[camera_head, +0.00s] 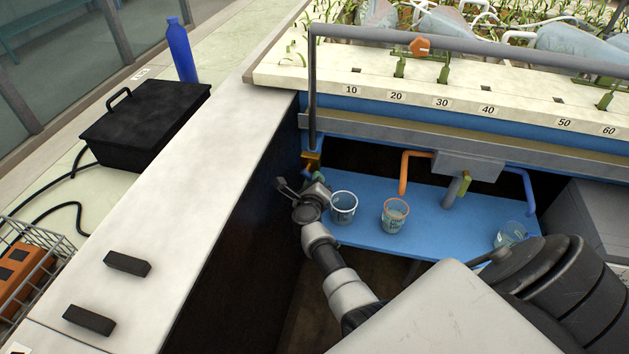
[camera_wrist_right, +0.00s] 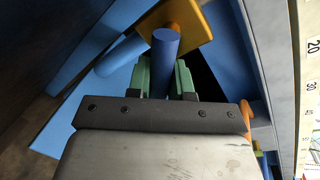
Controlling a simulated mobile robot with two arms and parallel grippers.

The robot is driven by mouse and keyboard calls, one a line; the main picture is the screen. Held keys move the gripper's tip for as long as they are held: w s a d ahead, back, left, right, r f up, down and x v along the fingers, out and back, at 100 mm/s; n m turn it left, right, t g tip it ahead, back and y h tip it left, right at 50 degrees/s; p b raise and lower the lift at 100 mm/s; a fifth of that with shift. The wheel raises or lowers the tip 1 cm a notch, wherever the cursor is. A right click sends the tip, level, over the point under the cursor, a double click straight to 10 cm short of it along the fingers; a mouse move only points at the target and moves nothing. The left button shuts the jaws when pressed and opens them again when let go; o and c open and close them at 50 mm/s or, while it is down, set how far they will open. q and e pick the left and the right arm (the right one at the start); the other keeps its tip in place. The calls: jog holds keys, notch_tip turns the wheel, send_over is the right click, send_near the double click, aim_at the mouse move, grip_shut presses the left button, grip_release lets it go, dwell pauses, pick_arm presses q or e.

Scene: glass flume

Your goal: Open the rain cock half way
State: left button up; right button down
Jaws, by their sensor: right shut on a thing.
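The rain cock, a brass-coloured body (camera_head: 311,160), sits at the foot of the grey upright pipe at the left end of the flume. In the right wrist view its brass part (camera_wrist_right: 184,20) is at the top, with a blue lever (camera_wrist_right: 165,58) standing out towards me. My right gripper (camera_head: 317,179) is at the cock, just below the brass body. Its green fingers (camera_wrist_right: 165,80) are on either side of the blue lever and shut on it. The lever's exact angle is hard to tell. My left gripper is not in view.
An orange pipe (camera_head: 404,172) hangs above the shelf. The white counter (camera_head: 200,190) stands close left of my gripper.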

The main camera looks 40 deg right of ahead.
jog(key=shift+f, duration=0.1)
jog(key=c, duration=1)
grip_release()
jog(key=shift+c, duration=0.2)
jog(key=shift+a, duration=0.1)
jog(key=shift+s+a, duration=0.2)
jog(key=shift+s, duration=0.05)
jog(key=p+v, duration=0.4)
jog(key=v, duration=0.6)
